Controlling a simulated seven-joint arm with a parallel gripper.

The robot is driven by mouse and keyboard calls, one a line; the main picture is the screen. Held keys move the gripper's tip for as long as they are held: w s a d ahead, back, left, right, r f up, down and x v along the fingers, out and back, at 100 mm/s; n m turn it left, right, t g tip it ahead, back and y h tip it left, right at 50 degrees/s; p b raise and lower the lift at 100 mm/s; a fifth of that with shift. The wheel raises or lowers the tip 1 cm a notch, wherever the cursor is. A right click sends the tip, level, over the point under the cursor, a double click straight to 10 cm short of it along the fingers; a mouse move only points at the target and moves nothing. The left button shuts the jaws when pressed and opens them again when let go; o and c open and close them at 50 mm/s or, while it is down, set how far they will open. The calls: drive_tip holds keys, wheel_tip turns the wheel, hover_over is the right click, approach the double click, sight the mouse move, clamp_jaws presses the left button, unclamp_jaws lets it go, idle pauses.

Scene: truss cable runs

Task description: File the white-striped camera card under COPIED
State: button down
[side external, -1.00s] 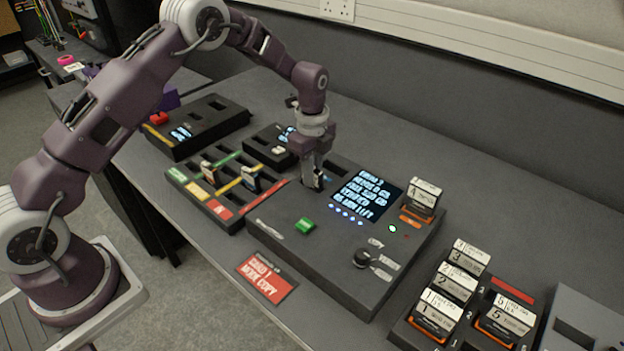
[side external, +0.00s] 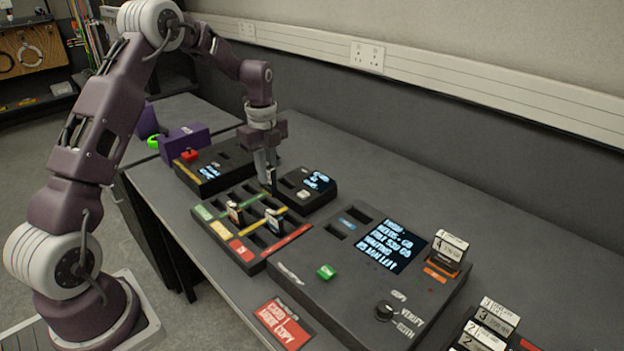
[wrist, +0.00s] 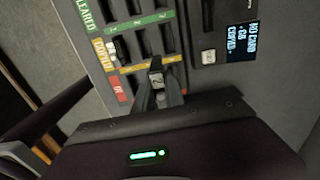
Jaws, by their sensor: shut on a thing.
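My gripper (side external: 267,180) points down and is shut on a dark camera card (side external: 271,181). It is above the far side of the slotted rack, by the small screen box. In the wrist view a pale card label (wrist: 157,78) shows between the fingertips; I cannot make out a white stripe. The rack (side external: 252,242) has green, yellow and red strips. The wrist view shows the green label as CLEARED and the yellow COPIED label (wrist: 100,53). Two cards stand in the rack, one near the yellow label (side external: 235,213) and one further right (side external: 273,220).
A large console (side external: 330,290) with screen, green button and knob stands right of the rack. A red sign (side external: 284,322) lies in front.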

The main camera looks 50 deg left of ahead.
drive_tip(key=s+a+f, duration=0.2)
drive_tip(key=a+f, duration=0.2)
drive_tip(key=f, duration=0.2)
drive_tip(key=shift+s+f, duration=0.4)
drive_tip(key=shift+a+f, duration=0.1)
drive_tip(key=shift+f, duration=1.55)
idle(2.3)
drive_tip(key=c, duration=1)
unclamp_jaws()
